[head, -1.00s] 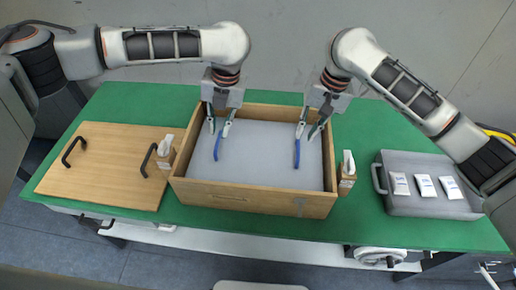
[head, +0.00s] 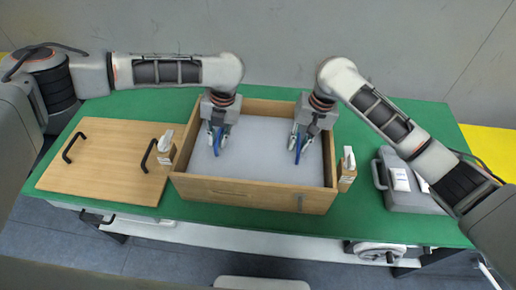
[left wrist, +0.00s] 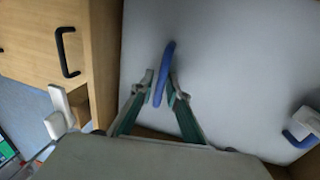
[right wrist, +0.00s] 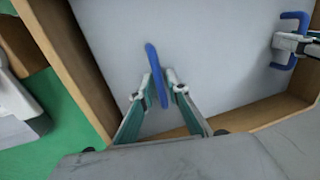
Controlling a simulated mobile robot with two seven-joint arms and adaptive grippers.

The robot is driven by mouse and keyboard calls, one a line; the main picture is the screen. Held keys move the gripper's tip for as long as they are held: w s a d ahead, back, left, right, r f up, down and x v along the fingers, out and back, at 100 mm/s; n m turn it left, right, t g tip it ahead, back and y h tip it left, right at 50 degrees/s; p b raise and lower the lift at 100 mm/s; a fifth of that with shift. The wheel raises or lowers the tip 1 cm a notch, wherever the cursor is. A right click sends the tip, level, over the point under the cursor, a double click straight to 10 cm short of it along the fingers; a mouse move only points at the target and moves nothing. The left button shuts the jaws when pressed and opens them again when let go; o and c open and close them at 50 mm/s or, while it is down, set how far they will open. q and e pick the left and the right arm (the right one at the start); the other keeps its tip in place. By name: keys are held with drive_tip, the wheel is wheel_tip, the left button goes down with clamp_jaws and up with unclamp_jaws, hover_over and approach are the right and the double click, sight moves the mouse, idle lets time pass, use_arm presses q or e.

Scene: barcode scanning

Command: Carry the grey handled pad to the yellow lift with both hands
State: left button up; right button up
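The grey pad (head: 262,135) lies flat inside an open wooden box (head: 255,196) on the green table, with a blue handle at each side. My left gripper (head: 217,141) is over the left blue handle (left wrist: 163,72). Its fingers stand on either side of the handle with small gaps, open. My right gripper (head: 299,143) is over the right blue handle (right wrist: 156,72), its fingers likewise open on both sides of it. A yellow surface (head: 492,150) shows at the right edge of the head view; I cannot tell if it is the lift.
A wooden lid (head: 108,165) with black handles lies left of the box. Small holders (head: 347,172) with white items stand beside the box. A grey case (head: 410,201) with white packets lies right, partly under my right arm. The box walls surround both grippers.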

use_arm(q)
clamp_jaws()
use_arm(e)
clamp_jaws()
use_arm(q)
drive_tip(key=shift+r, duration=0.1)
